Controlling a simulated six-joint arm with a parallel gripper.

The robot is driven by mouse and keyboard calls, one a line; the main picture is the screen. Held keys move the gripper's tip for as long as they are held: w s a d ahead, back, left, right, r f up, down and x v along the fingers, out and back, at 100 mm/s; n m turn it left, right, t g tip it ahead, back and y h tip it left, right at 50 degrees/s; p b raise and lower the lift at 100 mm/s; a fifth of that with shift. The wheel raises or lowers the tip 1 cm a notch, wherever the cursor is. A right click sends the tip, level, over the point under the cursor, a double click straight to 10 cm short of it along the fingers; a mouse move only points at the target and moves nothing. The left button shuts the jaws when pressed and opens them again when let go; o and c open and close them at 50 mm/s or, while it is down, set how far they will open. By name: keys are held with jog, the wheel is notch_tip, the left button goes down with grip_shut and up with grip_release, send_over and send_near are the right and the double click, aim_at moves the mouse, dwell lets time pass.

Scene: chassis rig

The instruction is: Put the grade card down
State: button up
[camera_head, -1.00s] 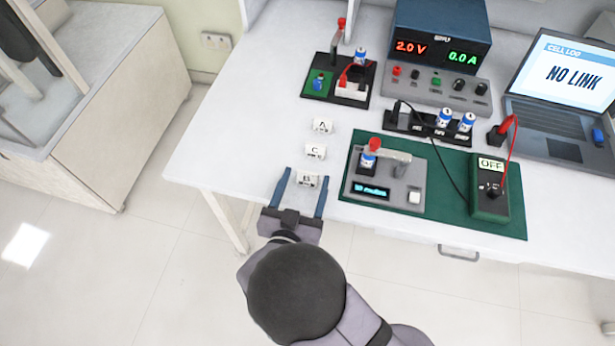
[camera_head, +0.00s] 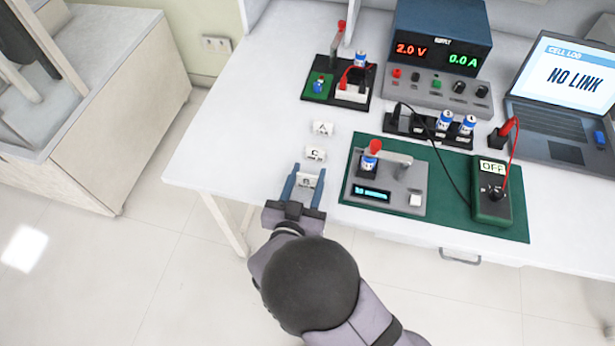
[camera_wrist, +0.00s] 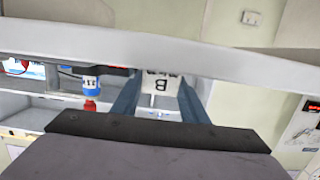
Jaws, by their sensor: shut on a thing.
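The grade card marked B (camera_head: 306,181) is a small white card at the front left edge of the white table. My gripper (camera_head: 308,170) is shut on it, with one blue finger at each side. In the wrist view the B card (camera_wrist: 160,78) shows upside down between the two fingers (camera_wrist: 158,92). I cannot tell whether the card touches the table. Two more white cards, C (camera_head: 315,153) and A (camera_head: 322,129), stand in a row behind it.
Right of the cards, a green mat (camera_head: 436,222) holds a grey tester (camera_head: 408,185) with a blue cell and a green meter (camera_head: 492,195). A black cell rack (camera_head: 425,133), power supply (camera_head: 441,40) and laptop (camera_head: 560,110) stand behind. The table left of the cards is clear.

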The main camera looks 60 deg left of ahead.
aim_at(308, 175)
jog(key=shift+r, duration=0.1)
jog(key=shift+r, duration=4.9)
